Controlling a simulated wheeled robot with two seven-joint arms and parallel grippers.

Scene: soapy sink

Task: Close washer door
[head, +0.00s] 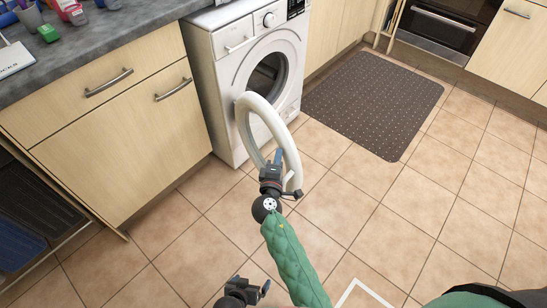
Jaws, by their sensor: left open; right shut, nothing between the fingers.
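My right gripper (275,165) is shut and empty. It is at the near, lower part of the door ring and overlaps it in the picture; I cannot tell whether they touch. My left gripper (262,287) is open at the bottom edge, low and well away from the door, and partly cut off.
Wooden cabinets with metal handles (108,82) flank the washer. A grey countertop (100,45) holds several small bottles and boxes. A dark dotted mat (375,105) lies on the tiled floor at right. The floor around the door is clear. An oven (437,32) is at the back right.

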